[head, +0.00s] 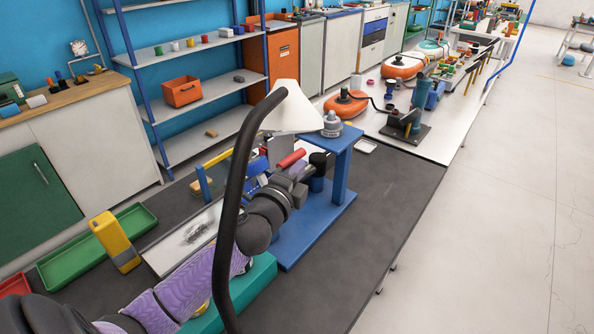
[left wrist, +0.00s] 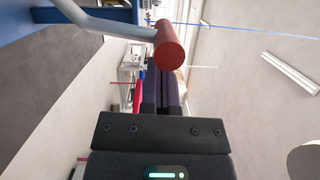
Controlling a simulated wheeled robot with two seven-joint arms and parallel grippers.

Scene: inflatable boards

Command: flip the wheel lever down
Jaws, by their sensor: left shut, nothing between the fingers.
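A red cylindrical handle grip (left wrist: 168,45) sits at the end of a grey bent lever arm (left wrist: 110,25) in the left wrist view. A red grip (head: 291,158) that looks like the same one shows beside the blue stand (head: 342,172) in the head view. My left gripper (head: 318,163) is close to the grip, at the stand. In the left wrist view my left gripper's dark fingers (left wrist: 161,90) are together and empty, pointing past the grip without visibly holding it. The wheel itself is not clearly visible. My right gripper is not in view.
A lamp with a white shade (head: 292,108) and black curved neck (head: 238,160) crosses the head view. A green tray (head: 75,262), yellow device (head: 114,241) and teal block (head: 250,285) lie nearby. The dark tabletop (head: 385,205) right of the stand is clear.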

